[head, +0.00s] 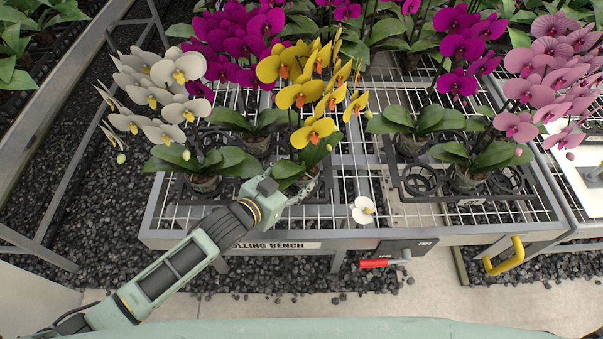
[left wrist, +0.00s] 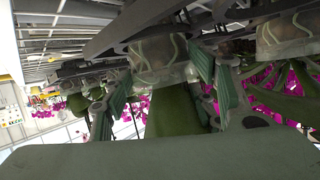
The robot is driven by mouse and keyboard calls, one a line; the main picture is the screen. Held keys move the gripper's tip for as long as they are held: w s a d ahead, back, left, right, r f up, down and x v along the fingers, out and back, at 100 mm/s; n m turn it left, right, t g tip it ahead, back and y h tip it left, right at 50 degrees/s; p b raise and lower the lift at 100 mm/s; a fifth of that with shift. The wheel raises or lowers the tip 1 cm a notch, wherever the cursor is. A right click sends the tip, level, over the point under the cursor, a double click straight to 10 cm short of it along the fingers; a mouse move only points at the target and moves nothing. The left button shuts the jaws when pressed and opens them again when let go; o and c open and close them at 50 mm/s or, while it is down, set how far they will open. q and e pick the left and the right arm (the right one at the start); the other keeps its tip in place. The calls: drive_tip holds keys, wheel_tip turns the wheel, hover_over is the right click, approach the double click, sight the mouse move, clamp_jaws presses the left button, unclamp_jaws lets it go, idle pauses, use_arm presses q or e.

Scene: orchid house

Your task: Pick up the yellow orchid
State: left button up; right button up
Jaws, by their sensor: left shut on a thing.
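The yellow orchid (head: 298,96) stands near the front of the wire-topped bench (head: 345,172) in the head view, with several yellow blooms above green leaves. My left gripper (head: 300,188) reaches in from the front left and is shut on its pot, low under the leaves. In the left wrist view the clear pot (left wrist: 157,52) sits between the fingers of my left gripper (left wrist: 165,80). The gripper and leaves hide most of the pot in the head view, and I cannot tell whether it is clear of the bench. My right gripper is out of view.
A white orchid (head: 152,92) stands close on the left, magenta orchids (head: 245,40) behind, and a pink orchid (head: 550,70) to the right. A fallen white bloom (head: 363,210) lies on the front mesh. A red crank handle (head: 374,263) and yellow handle (head: 505,257) jut from the bench front.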

use_arm(q)
drive_tip(key=shift+r, duration=0.15)
drive_tip(key=shift+w+r, duration=0.1)
